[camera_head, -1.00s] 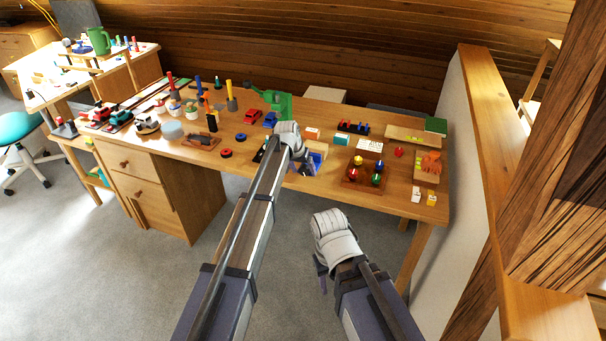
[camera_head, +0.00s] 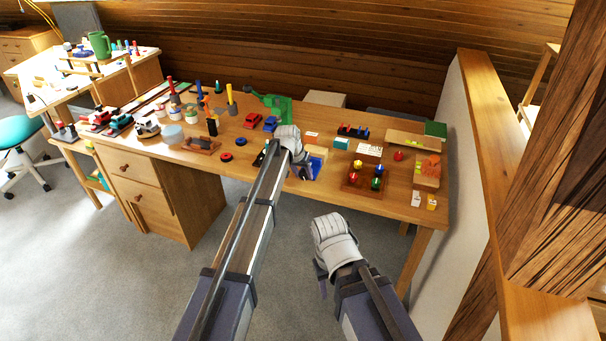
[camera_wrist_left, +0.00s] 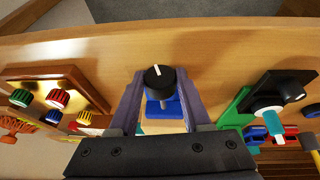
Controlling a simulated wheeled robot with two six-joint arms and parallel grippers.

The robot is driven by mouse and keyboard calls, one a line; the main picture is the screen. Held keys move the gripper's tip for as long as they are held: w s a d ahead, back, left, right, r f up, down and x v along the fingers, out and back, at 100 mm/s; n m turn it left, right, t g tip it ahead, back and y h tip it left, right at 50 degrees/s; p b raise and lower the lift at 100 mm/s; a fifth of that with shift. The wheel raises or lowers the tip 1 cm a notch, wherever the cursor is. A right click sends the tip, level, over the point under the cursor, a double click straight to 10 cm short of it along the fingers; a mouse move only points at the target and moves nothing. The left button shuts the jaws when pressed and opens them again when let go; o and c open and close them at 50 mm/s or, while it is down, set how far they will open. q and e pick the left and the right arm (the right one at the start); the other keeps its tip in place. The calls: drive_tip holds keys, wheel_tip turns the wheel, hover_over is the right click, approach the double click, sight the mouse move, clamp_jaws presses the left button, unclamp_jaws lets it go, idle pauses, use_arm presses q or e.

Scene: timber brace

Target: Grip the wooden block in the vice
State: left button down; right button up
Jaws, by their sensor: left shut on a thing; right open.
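The blue vice (camera_head: 316,165) stands near the front edge of the workbench, partly hidden by my left gripper. The pale wooden block (camera_head: 318,151) shows at the vice, behind the gripper; I cannot tell whether the jaws touch it. In the left wrist view, a black knob (camera_wrist_left: 158,77) with a white mark sits in front of the blue vice body (camera_wrist_left: 165,107). A pale strip of the block (camera_wrist_left: 163,127) shows beyond it. My left gripper (camera_head: 304,168) is shut on the knob, one finger on each side. My right gripper (camera_head: 320,279) is open and empty, low in front of the bench.
A dark wooden tray (camera_head: 351,183) with coloured knobs stands right of the vice. Red (camera_head: 251,120) and blue toy cars and a green tool (camera_head: 277,103) lie behind it. The floor before the bench is clear.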

use_arm(q)
drive_tip(key=shift+d+t+y, duration=0.1)
drive_tip(key=shift+t+y, duration=0.2)
drive_tip(key=shift+y, duration=0.5)
drive_tip(key=shift+c, duration=1.8)
unclamp_jaws()
drive_tip(key=p+v, duration=0.7)
drive_tip(key=shift+s+r, duration=0.2)
drive_tip(key=shift+r, duration=0.2)
